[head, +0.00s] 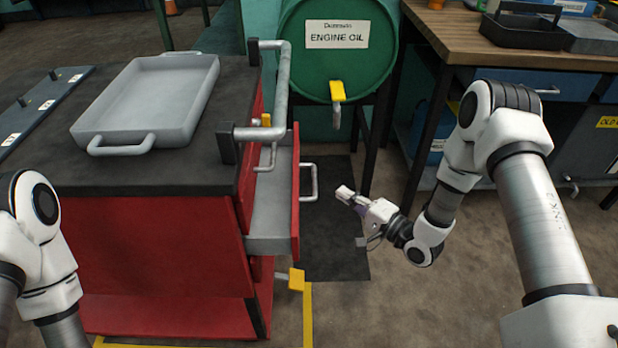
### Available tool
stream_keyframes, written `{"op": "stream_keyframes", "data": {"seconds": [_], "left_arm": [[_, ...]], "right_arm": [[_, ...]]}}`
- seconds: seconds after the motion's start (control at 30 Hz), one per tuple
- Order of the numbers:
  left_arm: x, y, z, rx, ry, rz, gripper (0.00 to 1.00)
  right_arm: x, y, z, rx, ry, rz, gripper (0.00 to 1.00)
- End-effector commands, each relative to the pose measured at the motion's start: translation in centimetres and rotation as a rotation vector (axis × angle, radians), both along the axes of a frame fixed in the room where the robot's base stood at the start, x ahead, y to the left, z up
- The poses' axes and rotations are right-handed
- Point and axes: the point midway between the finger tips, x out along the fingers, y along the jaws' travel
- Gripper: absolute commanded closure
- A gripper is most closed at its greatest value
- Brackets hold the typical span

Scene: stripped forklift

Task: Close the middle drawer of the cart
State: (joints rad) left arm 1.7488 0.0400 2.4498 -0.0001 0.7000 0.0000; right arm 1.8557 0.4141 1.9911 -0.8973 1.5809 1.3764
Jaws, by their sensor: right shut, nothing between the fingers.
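The red cart (160,260) with a dark top stands at the left. One of its drawers, apparently the middle one (268,205), is pulled out to the right. Its red front carries a grey bar handle (314,182). My right gripper (343,193) is shut and empty. In the picture it is a little to the right of the drawer handle, apart from it, with its tips toward the drawer. My left arm shows at the lower left, but its gripper is out of view.
A grey tray (185,72) lies on the cart top, beside a tall push bar (284,90). Behind are a green engine oil drum (345,65) and a wooden workbench (460,30) at the right. Bare floor (360,315) lies in front.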

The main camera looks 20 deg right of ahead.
Motion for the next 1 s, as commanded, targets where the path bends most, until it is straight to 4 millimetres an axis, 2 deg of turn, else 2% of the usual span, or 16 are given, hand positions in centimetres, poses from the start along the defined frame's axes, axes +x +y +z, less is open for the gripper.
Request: {"op": "stream_keyframes", "data": {"seconds": [0.3,0.4,0.53,0.9,1.0], "left_arm": [[0.0,0.0,-0.9,0.0,-0.001,0.0,0.6],[0.0,0.0,-0.9,0.0,-0.001,0.0,0.6],[0.0,0.0,-1.0,0.0,-0.001,0.0,0.6],[0.0,0.0,-1.0,0.0,-0.001,0.0,0.6],[0.0,0.0,-1.0,0.0,-0.001,0.0,0.6]], "right_arm": [[6.1,3.6,-0.1,-0.002,-0.003,0.003,1.0],[6.4,5.5,-0.1,-0.001,0.0,0.004,1.0],[6.8,6.7,0.0,0.0,0.001,0.001,1.0],[6.9,7.1,0.0,0.0,0.001,-0.001,1.0],[7.1,7.8,0.0,-0.001,0.0,0.001,1.0]]}}
